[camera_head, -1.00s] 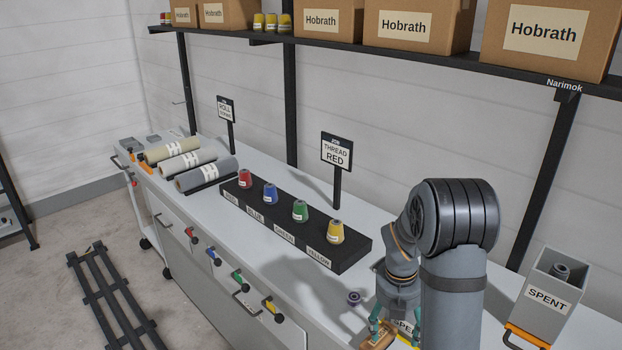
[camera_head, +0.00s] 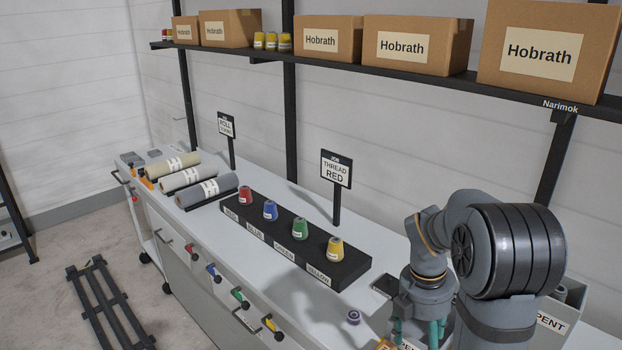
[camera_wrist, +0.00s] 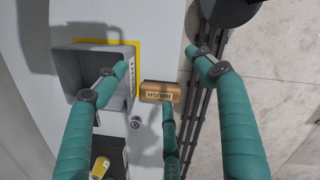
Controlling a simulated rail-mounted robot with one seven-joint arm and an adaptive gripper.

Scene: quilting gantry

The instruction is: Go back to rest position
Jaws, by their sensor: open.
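My gripper (camera_head: 420,332) has teal fingers, spread apart with nothing between them. In the head view it hangs over the near right part of the bench, its lower end cut off by the picture edge. In the wrist view a wooden block marked like "BRUSH" (camera_wrist: 160,92) lies below the fingers by the bench edge, apart from them. A sliver of it shows at the bottom of the head view (camera_head: 385,345).
Red, blue, green and yellow thread cones stand in a black rack (camera_head: 345,268). A small purple spool (camera_head: 353,317) lies on the bench. A grey open bin (camera_wrist: 85,62) sits beside a yellow marking. Fabric rolls (camera_head: 205,190) lie further left. A shelf (camera_head: 350,66) with boxes runs above.

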